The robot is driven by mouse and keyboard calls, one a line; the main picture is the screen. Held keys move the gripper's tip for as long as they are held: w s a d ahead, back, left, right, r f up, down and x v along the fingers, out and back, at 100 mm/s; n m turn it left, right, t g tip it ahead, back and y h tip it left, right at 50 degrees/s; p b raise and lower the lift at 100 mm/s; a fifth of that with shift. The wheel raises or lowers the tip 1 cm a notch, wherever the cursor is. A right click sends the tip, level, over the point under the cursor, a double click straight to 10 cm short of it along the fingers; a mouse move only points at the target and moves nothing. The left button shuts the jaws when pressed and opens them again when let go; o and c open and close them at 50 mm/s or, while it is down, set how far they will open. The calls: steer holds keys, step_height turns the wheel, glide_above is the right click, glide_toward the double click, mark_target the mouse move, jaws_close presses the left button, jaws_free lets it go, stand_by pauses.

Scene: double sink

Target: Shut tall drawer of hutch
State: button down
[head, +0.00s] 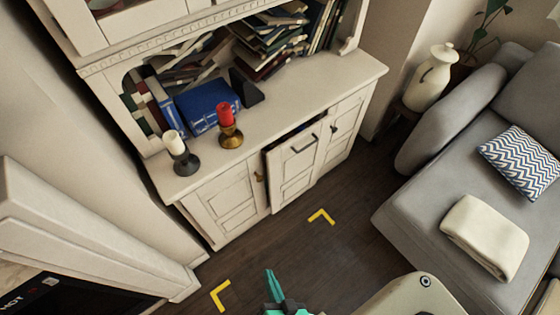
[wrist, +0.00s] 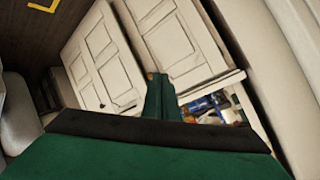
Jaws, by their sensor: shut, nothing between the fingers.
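The hutch (head: 335,88) is cream-white and stands against the wall in the head view. Its tall drawer (head: 296,168) has a panelled front with a dark bar handle and stands out from the body, with a dark gap along its top and left side. My gripper (head: 268,272) is teal, shut and empty, in front of the hutch and apart from the drawer in the head view.
A white candle (head: 175,145), red candle (head: 226,118) and blue books (head: 208,103) stand on the hutch top. A grey sofa (head: 400,215) is at right, with a white jug (head: 430,78) behind it. Dark floor with yellow marks (head: 321,215) lies free before the hutch.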

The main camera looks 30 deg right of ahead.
steer(key=w+d+f+m+g, duration=0.1)
steer(key=w+d+f+m, duration=0.4)
steer(key=f+m, duration=0.4)
steer(key=m+t+y, duration=0.4)
steer(key=m+t, duration=0.3)
steer(key=m, duration=0.9)
glide_toward(274, 157)
steer(key=w, duration=0.6)
steer(key=shift+w+a+f, duration=0.1)
steer(key=shift+w, duration=0.15)
steer(key=shift+w, duration=0.1)
steer(key=shift+w+a, duration=0.15)
steer(key=shift+w, duration=1)
steer(key=shift+w+a, duration=0.15)
steer(key=shift+w, duration=1.05)
